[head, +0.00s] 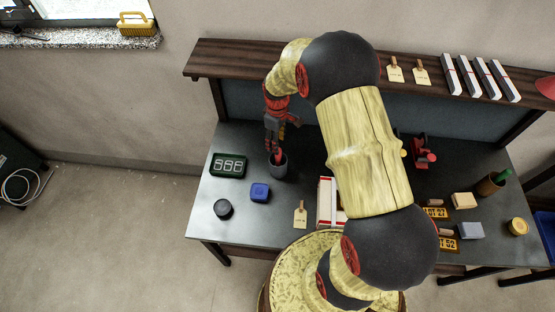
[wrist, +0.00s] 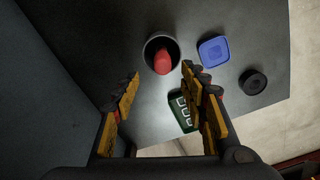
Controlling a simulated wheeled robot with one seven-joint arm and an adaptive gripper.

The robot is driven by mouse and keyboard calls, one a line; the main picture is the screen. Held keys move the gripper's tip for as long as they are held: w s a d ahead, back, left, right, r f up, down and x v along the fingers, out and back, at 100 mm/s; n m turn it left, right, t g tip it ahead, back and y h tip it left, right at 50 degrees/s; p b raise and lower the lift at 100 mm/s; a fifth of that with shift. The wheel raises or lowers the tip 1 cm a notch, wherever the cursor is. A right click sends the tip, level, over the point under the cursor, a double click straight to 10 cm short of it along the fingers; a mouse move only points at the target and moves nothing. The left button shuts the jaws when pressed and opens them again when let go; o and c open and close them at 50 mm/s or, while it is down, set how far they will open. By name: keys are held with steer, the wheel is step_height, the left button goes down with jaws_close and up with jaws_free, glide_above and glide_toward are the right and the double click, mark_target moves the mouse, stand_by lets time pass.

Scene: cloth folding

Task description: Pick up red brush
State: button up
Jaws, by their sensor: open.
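The red brush (head: 279,158) stands in a dark grey cup (head: 279,171) on the left part of the desk. In the wrist view the brush (wrist: 162,62) shows as a rounded red end inside the cup's rim (wrist: 147,46); its lower part is hidden in the cup. My gripper (head: 282,137) is just above the cup in the head view. In the wrist view my gripper (wrist: 161,83) has its fingers spread wide with nothing between them, and the brush lies beyond the fingertips, roughly centred on the gap. I see no contact with it.
A blue box (head: 260,193), a black round item (head: 223,208) and a green digital clock (head: 228,165) stand left of the cup on the desk (head: 270,231). A brown shelf (head: 235,62) runs behind my gripper. My arm hides the desk's middle.

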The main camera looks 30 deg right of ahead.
glide_above(278, 161)
steer(key=w, duration=0.1)
steer(key=shift+w+d+f, duration=0.1)
steer(key=shift+d+f, duration=0.1)
steer(key=shift+f, duration=1.15)
steer(key=shift+d+f, duration=0.15)
steer(key=shift+f, duration=1.15)
steer(key=c, duration=0.3)
steer(key=c, duration=0.8)
jaws_close()
